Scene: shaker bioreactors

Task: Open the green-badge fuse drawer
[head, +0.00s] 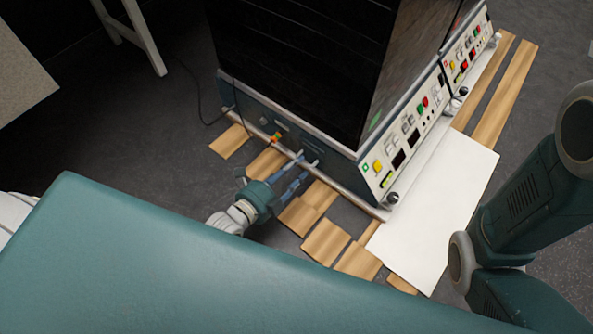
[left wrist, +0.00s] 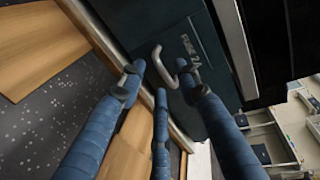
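The nearer shaker bioreactor (head: 330,140) carries a small green badge (head: 366,167) on its control panel. On its side, low down, is a dark teal fuse drawer face, marked "FUSE 2A" in the left wrist view (left wrist: 209,95), with a pale curved handle (left wrist: 163,68). My left gripper (head: 299,163) is at this lower side. In the left wrist view its fingers (left wrist: 160,80) are spread, with tips on either side of the handle and a third finger below. I cannot tell whether they touch it. The drawer looks shut. My right arm shows at the right; its gripper is out of view.
A second bioreactor (head: 468,52) with a red badge stands behind. A cable and an orange-green connector (head: 277,138) are on the nearer unit's side, left of my gripper. Wooden slats (head: 326,241) and a white sheet (head: 440,210) lie on the floor around the base.

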